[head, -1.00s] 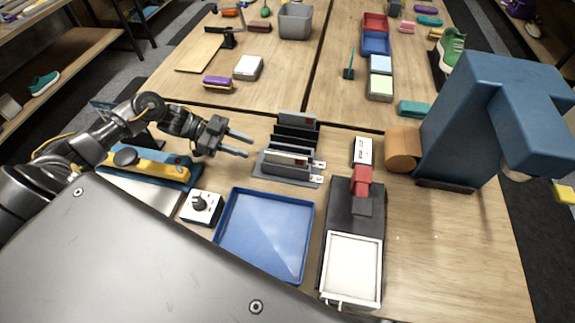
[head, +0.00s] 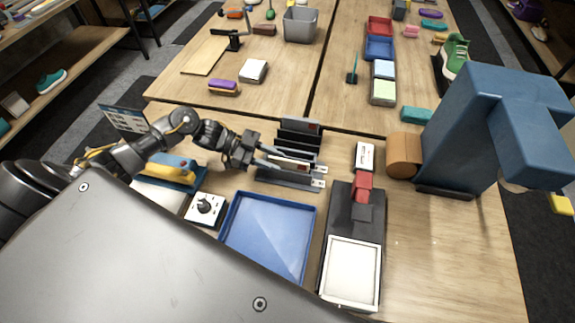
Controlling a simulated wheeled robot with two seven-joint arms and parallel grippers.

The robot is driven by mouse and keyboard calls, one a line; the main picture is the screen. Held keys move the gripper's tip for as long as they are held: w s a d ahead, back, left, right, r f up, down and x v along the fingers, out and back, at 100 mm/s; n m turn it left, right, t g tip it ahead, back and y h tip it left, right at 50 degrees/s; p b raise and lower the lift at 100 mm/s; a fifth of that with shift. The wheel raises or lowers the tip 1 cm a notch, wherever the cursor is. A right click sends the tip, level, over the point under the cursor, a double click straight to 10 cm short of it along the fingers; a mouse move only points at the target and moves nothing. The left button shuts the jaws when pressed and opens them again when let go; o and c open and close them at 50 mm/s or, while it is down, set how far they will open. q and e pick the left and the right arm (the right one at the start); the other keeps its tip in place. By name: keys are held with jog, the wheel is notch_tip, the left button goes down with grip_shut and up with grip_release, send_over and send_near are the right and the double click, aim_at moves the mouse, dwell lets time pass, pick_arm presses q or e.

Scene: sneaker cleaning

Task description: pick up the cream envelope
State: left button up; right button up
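A dark slotted rack (head: 300,137) stands in the middle of the near table. A pale, cream-looking flat piece with a red mark (head: 296,152) stands in its front slot, which fits the cream envelope. It is partly hidden by my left gripper. My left gripper (head: 292,162) reaches in from the left at the front of the rack, with its fingers apart, seemingly one on each side of the pale piece. I cannot tell whether they touch it. My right gripper is not in view.
A blue tray (head: 262,240) lies in front of the rack, with a white dial box (head: 205,209) to its left. A black device with a white plate (head: 352,270) is to the right. A tall blue machine (head: 480,130) stands at the right. The table's front right is clear.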

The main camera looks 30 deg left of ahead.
aim_at(283, 163)
pick_arm(q)
jog(key=x, duration=0.3)
jog(key=shift+w+d+r+p, duration=0.1)
jog(key=shift+d+p, duration=0.1)
jog(key=shift+p, duration=0.15)
jog(key=shift+a, duration=0.1)
jog(key=shift+c, duration=0.2)
grip_shut()
